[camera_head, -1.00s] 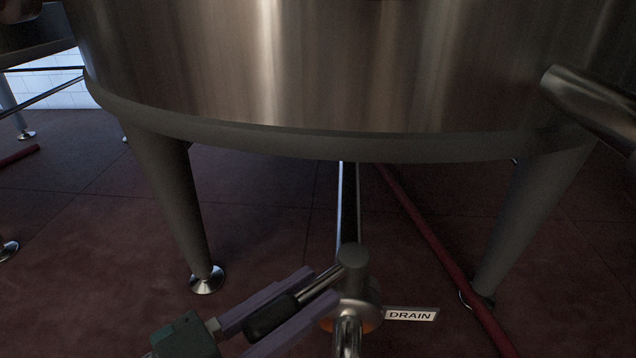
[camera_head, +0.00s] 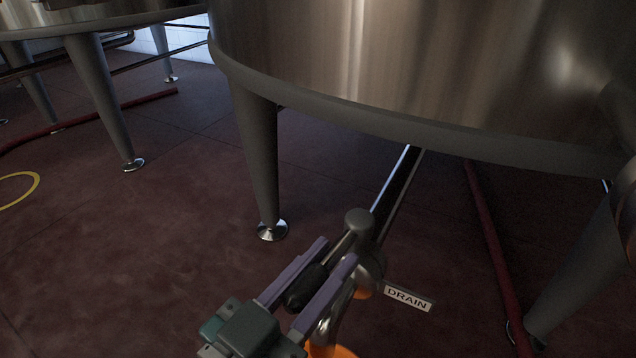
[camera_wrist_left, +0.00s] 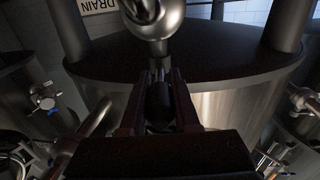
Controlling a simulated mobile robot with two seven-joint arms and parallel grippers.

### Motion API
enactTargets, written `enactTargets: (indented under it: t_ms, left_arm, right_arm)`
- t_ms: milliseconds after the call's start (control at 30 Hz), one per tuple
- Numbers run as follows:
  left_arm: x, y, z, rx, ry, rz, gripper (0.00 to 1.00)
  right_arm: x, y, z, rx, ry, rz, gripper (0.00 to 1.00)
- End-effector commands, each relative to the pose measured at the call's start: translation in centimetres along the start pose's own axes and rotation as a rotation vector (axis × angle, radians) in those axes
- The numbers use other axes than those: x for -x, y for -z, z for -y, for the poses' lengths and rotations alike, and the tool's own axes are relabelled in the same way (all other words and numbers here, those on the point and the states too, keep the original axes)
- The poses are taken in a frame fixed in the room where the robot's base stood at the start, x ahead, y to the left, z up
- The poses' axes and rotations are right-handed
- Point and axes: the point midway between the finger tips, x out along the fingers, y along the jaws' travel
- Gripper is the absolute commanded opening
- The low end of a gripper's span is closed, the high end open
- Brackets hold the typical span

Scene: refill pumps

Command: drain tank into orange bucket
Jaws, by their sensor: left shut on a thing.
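The steel tank (camera_head: 400,60) stands on grey legs and fills the upper right of the head view. Its drain valve (camera_head: 359,222) sits low in front, with a DRAIN label (camera_head: 408,298) beside it. My left gripper (camera_head: 322,268) has its two purple fingers on either side of the black-gripped valve handle (camera_head: 305,287) and is shut on it. The handle also shows between the fingers in the left wrist view (camera_wrist_left: 160,100). Part of the orange bucket (camera_head: 330,351) shows at the bottom edge, below the spout; the rest is cut off. My right gripper does not show.
A red hose (camera_head: 492,250) runs along the floor under the tank. Another tank (camera_head: 95,15) on legs stands at the upper left, with a red hose (camera_head: 150,98) near it. A yellow floor ring (camera_head: 32,187) lies at the left edge. The left floor is mostly clear.

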Motion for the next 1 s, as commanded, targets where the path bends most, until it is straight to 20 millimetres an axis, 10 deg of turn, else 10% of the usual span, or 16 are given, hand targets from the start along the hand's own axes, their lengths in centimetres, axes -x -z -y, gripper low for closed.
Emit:
enactTargets:
  t_ms: [467, 500, 700, 1000]
  left_arm:
    - [-0.30, 0.11, -0.27, -0.001, -0.002, -0.003, 0.00]
    - [-0.30, 0.11, -0.27, -0.001, -0.002, -0.003, 0.32]
    - [-0.29, 0.08, -0.24, -0.001, -0.001, -0.002, 0.54]
    - [-0.16, 0.06, -0.22, -0.001, -0.001, -0.001, 0.60]
  right_arm:
    - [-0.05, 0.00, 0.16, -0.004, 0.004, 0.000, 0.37]
    - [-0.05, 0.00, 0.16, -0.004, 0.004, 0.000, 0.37]
    - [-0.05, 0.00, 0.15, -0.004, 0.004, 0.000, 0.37]
    - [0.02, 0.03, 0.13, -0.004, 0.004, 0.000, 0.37]
